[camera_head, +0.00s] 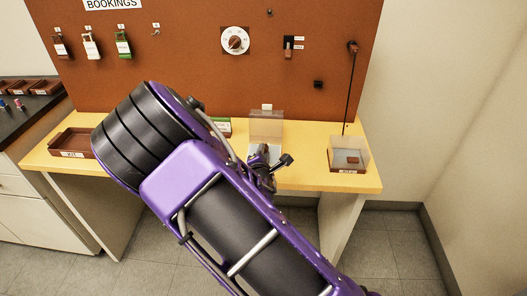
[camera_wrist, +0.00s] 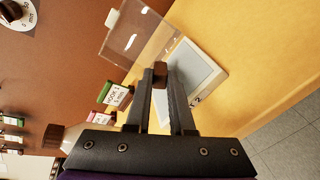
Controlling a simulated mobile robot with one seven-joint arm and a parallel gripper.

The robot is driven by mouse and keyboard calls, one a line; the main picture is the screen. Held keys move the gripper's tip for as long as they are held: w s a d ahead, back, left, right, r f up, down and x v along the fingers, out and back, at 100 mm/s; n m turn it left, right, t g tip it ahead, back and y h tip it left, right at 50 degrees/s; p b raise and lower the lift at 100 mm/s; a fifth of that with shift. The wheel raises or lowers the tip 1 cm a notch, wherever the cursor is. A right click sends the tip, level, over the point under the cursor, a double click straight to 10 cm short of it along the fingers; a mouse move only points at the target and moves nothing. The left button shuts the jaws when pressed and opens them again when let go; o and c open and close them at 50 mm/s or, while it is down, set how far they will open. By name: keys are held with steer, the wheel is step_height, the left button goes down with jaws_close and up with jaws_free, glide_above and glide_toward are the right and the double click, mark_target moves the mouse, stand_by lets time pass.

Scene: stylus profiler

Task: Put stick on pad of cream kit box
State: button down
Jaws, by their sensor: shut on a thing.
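The cream kit box (camera_wrist: 217,84) lies on the yellow bench with its clear lid (camera_wrist: 133,36) standing open. Its flat grey-blue pad (camera_wrist: 193,68) faces up. In the head view the raised lid (camera_head: 266,125) shows behind my gripper, and the box is partly hidden. My gripper (camera_wrist: 161,80) is shut on a small brown stick (camera_wrist: 160,70), whose end shows between the fingertips. In the wrist view the stick overlaps the box's edge near the lid side of the pad. I cannot tell whether it touches the pad.
A green-and-white labelled box (camera_wrist: 116,95) stands close beside the kit box. A clear-walled tray (camera_head: 348,155) is at the bench's right end, and a brown tray (camera_head: 72,143) at its left. Bare yellow bench (camera_head: 305,167) lies between the kit box and clear tray.

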stand_by(0.3)
steer(key=c, duration=0.7)
jaws_free()
steer(key=shift+c, duration=0.4)
steer(key=shift+s+r+p, duration=1.3)
steer(key=shift+s+p, duration=0.05)
steer(key=s+r+p, duration=0.2)
steer(key=s, duration=0.1)
steer(key=shift+a+r, duration=0.1)
